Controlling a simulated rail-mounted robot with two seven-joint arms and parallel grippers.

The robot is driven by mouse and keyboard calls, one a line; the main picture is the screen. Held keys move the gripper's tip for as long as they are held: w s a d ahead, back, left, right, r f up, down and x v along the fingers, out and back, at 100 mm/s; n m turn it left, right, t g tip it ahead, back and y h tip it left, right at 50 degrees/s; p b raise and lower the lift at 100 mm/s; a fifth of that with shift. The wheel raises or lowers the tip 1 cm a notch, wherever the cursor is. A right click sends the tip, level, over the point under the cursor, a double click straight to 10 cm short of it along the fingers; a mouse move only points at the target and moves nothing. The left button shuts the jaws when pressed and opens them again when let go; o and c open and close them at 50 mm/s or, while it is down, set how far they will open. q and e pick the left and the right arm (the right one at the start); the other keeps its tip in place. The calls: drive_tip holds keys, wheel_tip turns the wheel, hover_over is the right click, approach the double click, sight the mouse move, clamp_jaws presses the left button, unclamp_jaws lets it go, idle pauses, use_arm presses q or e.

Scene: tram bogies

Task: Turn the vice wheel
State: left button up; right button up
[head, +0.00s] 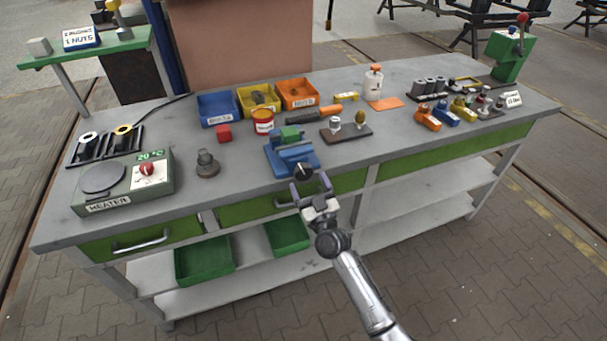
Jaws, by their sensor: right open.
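A blue vice (292,154) sits near the front edge of the grey workbench, with a green block (290,134) at its jaws. The dark vice wheel (303,171) is at the front of the vice, above the bench's front edge. My right gripper (311,184) comes up from the lower right. Its fingers are open, one on each side of the wheel's lower part as seen here. I cannot tell whether they touch the wheel. My left gripper is out of view.
The grey bench (240,185) carries a green heater (122,181) at left. A dark grey round part (207,164) stands left of the vice, and a small board (346,132) lies to its right. Blue, yellow and orange bins (297,93) stand behind.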

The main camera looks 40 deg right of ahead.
sight(305, 176)
drive_tip(key=x, duration=0.3)
drive_tip(key=shift+w, duration=0.1)
drive_tip(key=shift+w+d+r+b, duration=0.15)
drive_tip(key=shift+w+r+b, duration=0.15)
drive_tip(key=shift+w, duration=0.1)
drive_tip(key=c, duration=0.9)
